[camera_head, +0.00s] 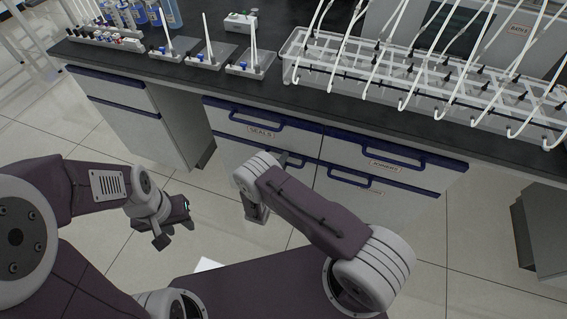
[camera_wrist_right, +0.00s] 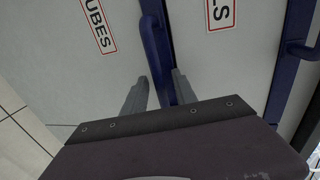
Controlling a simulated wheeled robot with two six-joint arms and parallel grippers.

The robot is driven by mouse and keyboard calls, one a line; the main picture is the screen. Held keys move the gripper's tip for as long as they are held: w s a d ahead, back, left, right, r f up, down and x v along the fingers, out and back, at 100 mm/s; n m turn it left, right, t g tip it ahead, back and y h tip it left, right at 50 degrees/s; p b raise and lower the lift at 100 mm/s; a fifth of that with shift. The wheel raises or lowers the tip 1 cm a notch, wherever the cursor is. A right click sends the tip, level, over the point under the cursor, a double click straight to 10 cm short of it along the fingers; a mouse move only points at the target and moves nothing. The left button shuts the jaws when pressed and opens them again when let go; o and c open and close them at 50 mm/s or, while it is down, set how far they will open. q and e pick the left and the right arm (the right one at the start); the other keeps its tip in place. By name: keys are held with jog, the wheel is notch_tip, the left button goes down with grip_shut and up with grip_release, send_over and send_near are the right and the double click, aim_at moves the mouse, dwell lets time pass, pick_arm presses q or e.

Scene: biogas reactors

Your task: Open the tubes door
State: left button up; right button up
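The tubes door is the grey panel (camera_wrist_right: 85,75) with the TUBES label (camera_wrist_right: 97,22) in the right wrist view. Its blue handle (camera_wrist_right: 152,42) runs down between the two fingers of my right gripper (camera_wrist_right: 160,77). The fingers stand apart, one on each side of the handle; I cannot tell whether they touch it. In the head view the door lies below the SEALS drawer (camera_head: 232,126), largely hidden behind my right arm. My left gripper (camera_head: 175,230) is open and empty, over the floor left of my right arm.
The SEALS label (camera_wrist_right: 221,12) is on the drawer front beside the door. Another drawer (camera_head: 350,150) is to its right. The black worktop (camera_head: 260,95) carries small stands and a clear tube rack (camera_head: 420,85) with white hoses. Tiled floor (camera_head: 110,150) is free at left.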

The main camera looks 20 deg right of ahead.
grip_shut()
dwell(1.4)
